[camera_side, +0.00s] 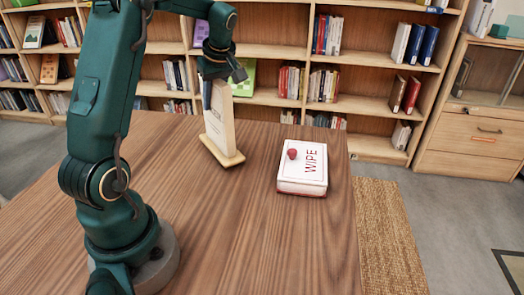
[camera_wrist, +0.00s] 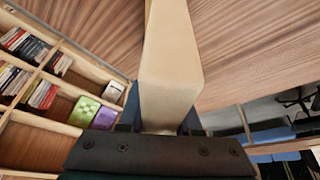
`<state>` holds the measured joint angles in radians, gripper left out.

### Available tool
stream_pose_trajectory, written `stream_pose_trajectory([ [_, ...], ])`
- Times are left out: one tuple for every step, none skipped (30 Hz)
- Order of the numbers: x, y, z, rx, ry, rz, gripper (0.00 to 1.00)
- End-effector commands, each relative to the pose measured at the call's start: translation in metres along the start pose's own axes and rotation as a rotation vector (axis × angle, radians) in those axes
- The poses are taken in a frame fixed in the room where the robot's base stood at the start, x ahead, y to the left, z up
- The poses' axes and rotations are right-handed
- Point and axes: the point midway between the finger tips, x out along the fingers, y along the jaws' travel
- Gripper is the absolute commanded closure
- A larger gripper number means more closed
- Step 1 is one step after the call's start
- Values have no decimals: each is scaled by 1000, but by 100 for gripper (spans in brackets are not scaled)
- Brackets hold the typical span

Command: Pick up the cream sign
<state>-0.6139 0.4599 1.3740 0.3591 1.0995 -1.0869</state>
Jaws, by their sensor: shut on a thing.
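The cream sign (camera_side: 219,120) is an upright panel on a flat base, standing at the far side of the wooden table in the side view. Its base looks at or very close to the table top; I cannot tell whether it touches. My gripper (camera_side: 208,98) is at the sign's upper part, shut on it, and partly hides its top. In the wrist view the sign (camera_wrist: 168,70) runs up the middle of the picture between my fingers (camera_wrist: 160,122). Any print on its face is too small to read.
The table (camera_side: 235,235) is clear in front. Bookshelves (camera_side: 270,97) stand behind, and a cabinet (camera_side: 470,135) at the right.

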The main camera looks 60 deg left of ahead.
Motion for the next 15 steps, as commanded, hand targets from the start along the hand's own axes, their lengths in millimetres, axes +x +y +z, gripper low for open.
stream_pose_trajectory([
  [-5, 0, -3, -3, 3, 3, 100],
  [-8, 1, -4, -3, 3, 4, 100],
  [-11, 1, -5, -3, 2, 4, 100],
  [-13, 1, -6, -2, 2, 4, 100],
  [-16, 1, -7, -2, 2, 5, 100],
  [-18, 0, -8, -2, 1, 3, 100],
  [-20, 1, -9, -3, 2, 4, 100],
  [-22, 1, -10, -3, 2, 3, 100],
  [-25, 0, -11, -3, 2, 2, 100],
  [-27, 1, -12, -2, 2, 3, 100],
  [-29, 1, -13, -2, 2, 3, 100],
  [-31, 0, -14, -2, 1, 2, 100],
  [-33, 0, -14, -2, 2, 3, 100],
  [-34, -2, -16, -4, 2, 2, 100],
  [-35, -6, -18, -4, 2, 2, 100],
])
